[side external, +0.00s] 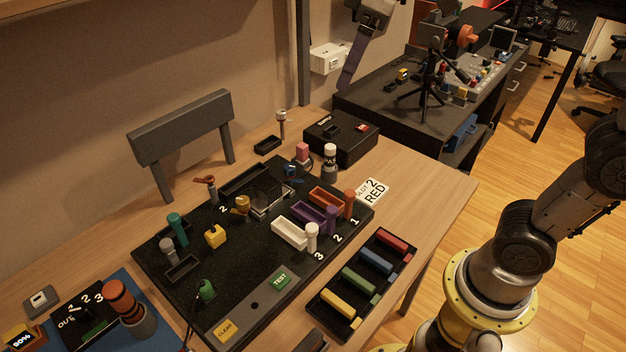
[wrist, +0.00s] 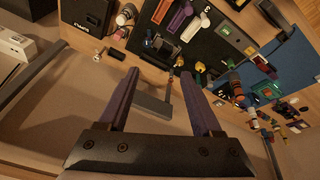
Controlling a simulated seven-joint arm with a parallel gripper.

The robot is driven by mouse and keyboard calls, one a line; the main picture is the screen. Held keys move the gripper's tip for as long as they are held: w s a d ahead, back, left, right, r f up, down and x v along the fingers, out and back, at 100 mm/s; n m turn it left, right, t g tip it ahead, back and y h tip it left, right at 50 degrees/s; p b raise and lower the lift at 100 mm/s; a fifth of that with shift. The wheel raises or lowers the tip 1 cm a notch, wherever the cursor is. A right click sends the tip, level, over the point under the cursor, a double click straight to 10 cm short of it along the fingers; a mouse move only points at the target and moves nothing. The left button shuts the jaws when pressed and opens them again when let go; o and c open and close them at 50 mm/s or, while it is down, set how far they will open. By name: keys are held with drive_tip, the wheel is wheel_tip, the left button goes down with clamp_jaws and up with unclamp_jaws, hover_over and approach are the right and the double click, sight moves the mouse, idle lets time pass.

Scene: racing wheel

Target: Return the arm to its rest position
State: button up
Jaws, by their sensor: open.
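My gripper (wrist: 160,76) shows in the wrist view with its two purple fingers wide apart and nothing held between them. In the side view my gripper (side external: 350,70) hangs at the top edge, above and behind the table, with one purple finger clearly seen. It is clear of the black board (side external: 250,292) and everything on it. The link between gripper and base is mostly out of the frame. A card reading 2 RED (side external: 372,190) lies at the board's right.
A grey raised bar (side external: 180,128) stands at the table's back. A black box (side external: 341,138) and a tray of coloured blocks (side external: 362,283) sit on the table. A white wall box (side external: 329,58) is close to my gripper. A tripod (side external: 425,85) stands on the dark bench behind.

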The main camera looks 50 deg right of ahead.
drive_tip(key=s+d+f+m+t, duration=0.1)
drive_tip(key=s+d+f+m, duration=0.1)
drive_tip(key=s+f, duration=0.4)
drive_tip(key=s+d+f+m, duration=0.2)
drive_tip(key=s+f, duration=0.4)
drive_tip(key=s, duration=0.4)
drive_tip(key=shift+m+t, duration=0.4)
drive_tip(key=shift+m, duration=0.2)
